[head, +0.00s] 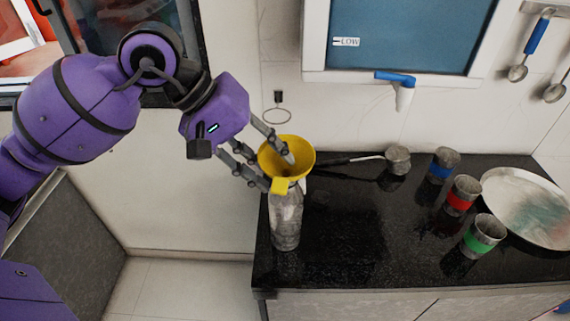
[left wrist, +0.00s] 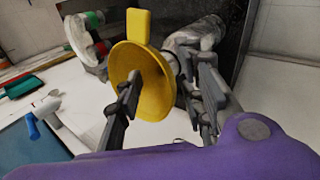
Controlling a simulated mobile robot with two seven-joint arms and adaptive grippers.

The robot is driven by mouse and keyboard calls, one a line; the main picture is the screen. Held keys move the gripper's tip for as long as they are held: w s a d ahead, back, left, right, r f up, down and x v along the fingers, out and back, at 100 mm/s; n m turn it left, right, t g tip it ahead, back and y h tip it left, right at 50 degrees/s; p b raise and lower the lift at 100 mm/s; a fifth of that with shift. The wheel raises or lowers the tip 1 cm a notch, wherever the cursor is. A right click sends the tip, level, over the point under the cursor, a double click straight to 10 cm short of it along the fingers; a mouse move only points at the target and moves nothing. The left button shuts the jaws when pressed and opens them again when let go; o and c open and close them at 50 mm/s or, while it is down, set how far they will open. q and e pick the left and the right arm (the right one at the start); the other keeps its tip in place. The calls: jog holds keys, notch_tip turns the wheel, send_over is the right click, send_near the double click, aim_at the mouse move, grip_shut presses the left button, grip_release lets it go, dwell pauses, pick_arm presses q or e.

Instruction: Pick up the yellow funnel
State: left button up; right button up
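The yellow funnel (head: 304,157) sits upright in the mouth of a grey bottle (head: 286,222) at the left end of the black counter. My left gripper (head: 277,172) reaches in from the left with its fingers apart. One finger dips into the funnel's bowl, and the others are outside its left wall. In the left wrist view the funnel (left wrist: 156,92) shows between the spread fingers, with the bottle (left wrist: 198,35) behind them. Whether the fingers touch the wall is unclear. The funnel's spout is hidden. My right gripper is not in view.
A black-handled ladle (head: 397,160) lies behind the funnel. Cups with blue (head: 441,165), red (head: 460,196) and green (head: 483,237) bands stand to the right, beside a round metal tray (head: 545,238). A tap (head: 402,92) juts from the wall. The counter's middle front is clear.

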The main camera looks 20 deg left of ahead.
pick_arm(q)
jog(key=shift+d+f, duration=0.15)
jog(key=shift+f, duration=0.15)
grip_shut()
